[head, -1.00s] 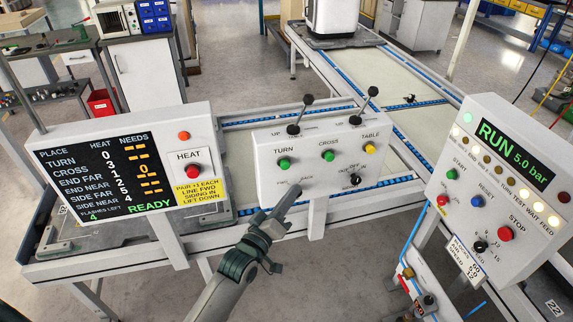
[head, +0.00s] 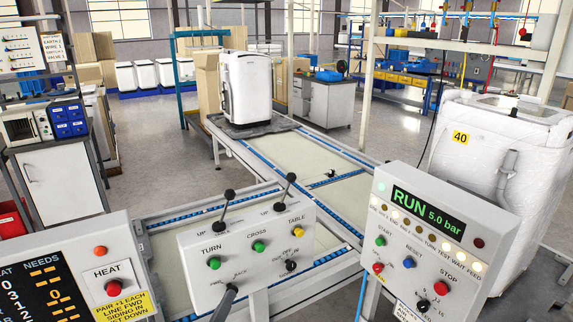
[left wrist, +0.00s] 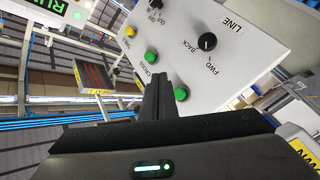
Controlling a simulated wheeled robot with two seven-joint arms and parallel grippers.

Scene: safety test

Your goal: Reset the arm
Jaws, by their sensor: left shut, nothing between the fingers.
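The box has green TURN and CROSS buttons, a yellow TABLE button, a black knob and two upright levers. The right control box (head: 450,230) reads RUN 5.0 bar and has a blue RESET button (head: 409,262). My right gripper is not in view.
The left box (head: 60,262) carries a red HEAT button. Behind the boxes runs a conveyor (head: 320,182) with a white appliance (head: 245,88) at its far end. A wrapped white machine (head: 490,150) stands at the right. Floor beyond the line is partly clear.

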